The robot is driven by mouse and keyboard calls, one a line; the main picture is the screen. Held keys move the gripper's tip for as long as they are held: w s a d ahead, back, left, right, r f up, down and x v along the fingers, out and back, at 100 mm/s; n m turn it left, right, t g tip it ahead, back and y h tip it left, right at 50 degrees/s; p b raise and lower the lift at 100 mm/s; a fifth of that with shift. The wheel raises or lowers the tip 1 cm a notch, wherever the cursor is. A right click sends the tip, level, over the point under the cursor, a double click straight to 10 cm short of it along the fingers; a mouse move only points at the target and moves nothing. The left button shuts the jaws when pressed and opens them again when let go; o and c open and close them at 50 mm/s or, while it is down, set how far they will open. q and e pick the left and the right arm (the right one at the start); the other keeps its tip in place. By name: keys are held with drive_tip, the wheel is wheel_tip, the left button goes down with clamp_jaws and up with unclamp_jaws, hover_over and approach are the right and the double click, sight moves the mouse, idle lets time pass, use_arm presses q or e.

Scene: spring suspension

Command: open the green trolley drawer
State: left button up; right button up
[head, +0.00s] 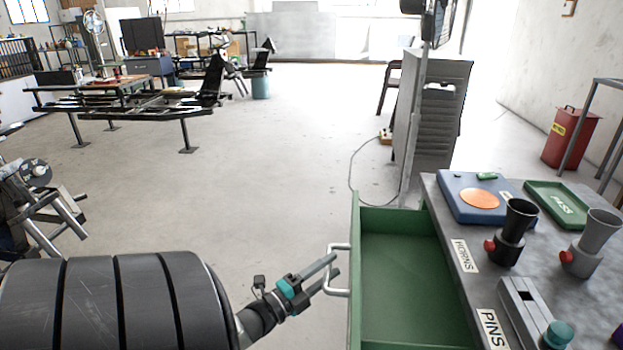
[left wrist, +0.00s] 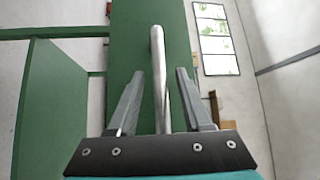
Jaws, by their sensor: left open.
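The green drawer (head: 405,285) stands pulled out to the left of the trolley's grey top, and its empty floor shows. Its front panel (head: 355,290) carries a pale metal handle (head: 340,290). My left gripper (head: 333,265) is at this handle, with its fingers apart. In the left wrist view, the handle bar (left wrist: 159,85) runs between the two open fingers (left wrist: 160,72), with a gap on each side. The green drawer front (left wrist: 130,60) lies behind it. My right gripper is out of view.
The floor left of the drawer is clear.

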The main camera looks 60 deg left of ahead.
use_arm(q)
drive_tip(key=s+d+f+p, duration=0.1)
drive_tip(key=s+f+p, duration=0.1)
drive_tip(key=s, duration=1.2)
drive_tip(key=shift+s+d, duration=0.15)
drive_tip(key=shift+s, duration=0.25)
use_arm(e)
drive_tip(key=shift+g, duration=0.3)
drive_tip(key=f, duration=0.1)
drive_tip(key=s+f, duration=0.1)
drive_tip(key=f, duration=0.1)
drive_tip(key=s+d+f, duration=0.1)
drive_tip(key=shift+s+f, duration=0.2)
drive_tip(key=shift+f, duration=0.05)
